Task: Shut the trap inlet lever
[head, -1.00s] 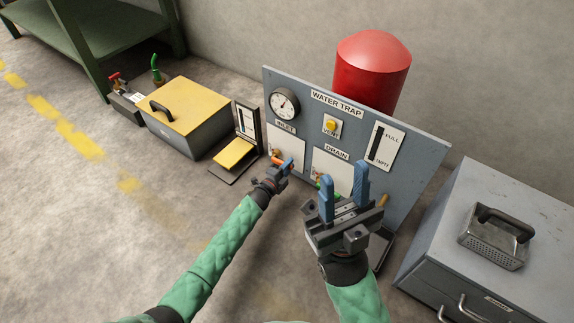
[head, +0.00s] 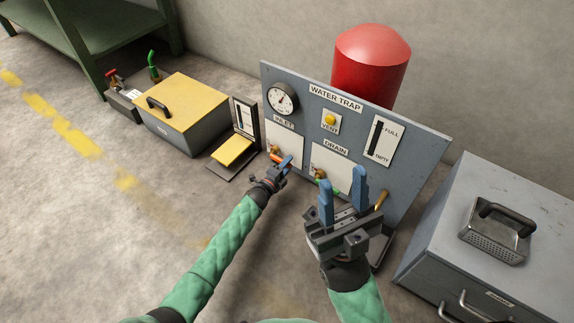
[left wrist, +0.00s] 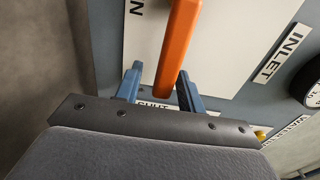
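The water trap panel (head: 292,122) stands upright, with the orange inlet lever (head: 276,157) low on its left side under the INLET label. My left gripper (head: 285,164) is at this lever. In the left wrist view the orange lever (left wrist: 178,45) passes between the two blue fingers (left wrist: 158,88). The fingers stand apart, with a visible gap on the left side; on the right I cannot tell if they touch. The lever's end is near a partly hidden SHUT label (left wrist: 153,104). My right gripper (head: 343,180) is open and empty, in front of the drain part.
The green drain lever (head: 325,187) is partly behind my right gripper. A yellow-topped box (head: 183,101) and a small yellow-plated stand (head: 233,151) are left of the panel. A grey cabinet (head: 500,240) stands at the right.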

